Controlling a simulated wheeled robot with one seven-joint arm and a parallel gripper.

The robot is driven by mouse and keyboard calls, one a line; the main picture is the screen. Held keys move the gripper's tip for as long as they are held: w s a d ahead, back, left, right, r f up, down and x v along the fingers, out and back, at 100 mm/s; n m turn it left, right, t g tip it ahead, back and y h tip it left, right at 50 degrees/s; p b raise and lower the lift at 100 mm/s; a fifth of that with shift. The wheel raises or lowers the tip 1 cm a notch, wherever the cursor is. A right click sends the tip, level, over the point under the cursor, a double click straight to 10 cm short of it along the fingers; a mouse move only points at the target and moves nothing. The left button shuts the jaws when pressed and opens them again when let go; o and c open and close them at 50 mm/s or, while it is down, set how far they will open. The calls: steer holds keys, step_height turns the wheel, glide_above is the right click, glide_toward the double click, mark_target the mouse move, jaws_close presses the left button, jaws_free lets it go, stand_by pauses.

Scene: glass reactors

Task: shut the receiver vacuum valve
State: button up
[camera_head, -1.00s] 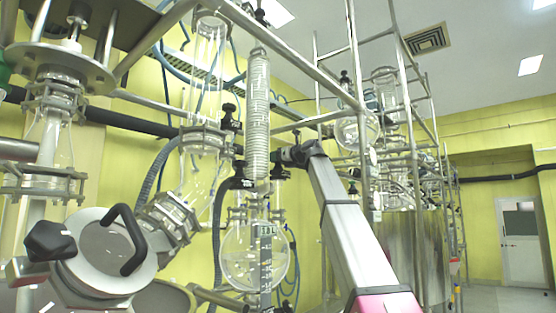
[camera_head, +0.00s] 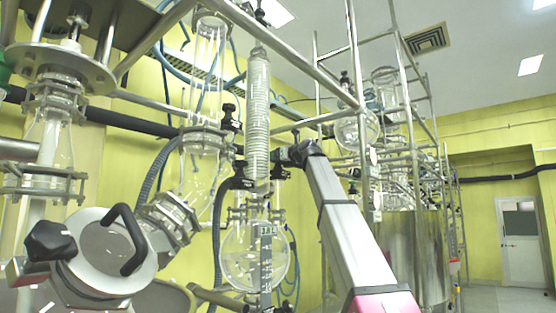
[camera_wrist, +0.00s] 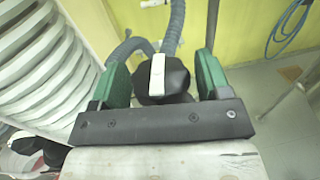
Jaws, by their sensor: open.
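A black round valve knob (camera_wrist: 172,82) with a pale upright bar on its face is in the middle of the wrist view. My gripper (camera_wrist: 162,66) is open, with one green finger on each side of the knob. A gap shows on either side, so neither finger appears to touch it. In the head view my gripper (camera_head: 284,156) is beside the coiled glass column, above the round receiver flask (camera_head: 243,262). The knob between my fingers cannot be made out clearly there.
The ribbed coil column (camera_head: 257,115) stands close by; in the wrist view the coil (camera_wrist: 40,65) is just left of my left finger. A grey corrugated hose (camera_wrist: 174,25) runs behind the knob. Steel frame tubes (camera_head: 415,150) stand to the right.

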steer(key=n+g+y, duration=0.1)
steer(key=n+g, duration=0.1)
steer(key=n+g+y, duration=0.2)
steer(key=g, duration=0.1)
steer(key=n+g+y, duration=0.1)
steer(key=g, duration=0.1)
steer(key=shift+w+r+n+g+y, duration=0.1)
steer(key=shift+w+n+g+y, duration=0.2)
steer(key=shift+n+g, duration=0.1)
steer(key=shift+s+n+g, duration=0.3)
steer(key=shift+n+g, duration=0.5)
steer(key=shift+g, duration=0.4)
steer(key=c, duration=0.7)
steer(key=shift+s+f+m+t, duration=0.1)
steer(key=shift+s+m+t, duration=0.05)
steer(key=shift+m+t, duration=0.3)
steer(key=shift+s+f+m+t, duration=0.1)
steer(key=shift+m+t, duration=0.15)
steer(key=shift+t, duration=0.3)
steer(key=shift+m+t, duration=0.6)
steer(key=shift+t, duration=0.3)
steer(key=m+t+h, duration=0.5)
steer(key=t, duration=0.2)
steer(key=shift+w+r+m+h, duration=0.1)
steer(key=shift+w+m+h, duration=0.1)
steer(key=shift+m+h, duration=0.2)
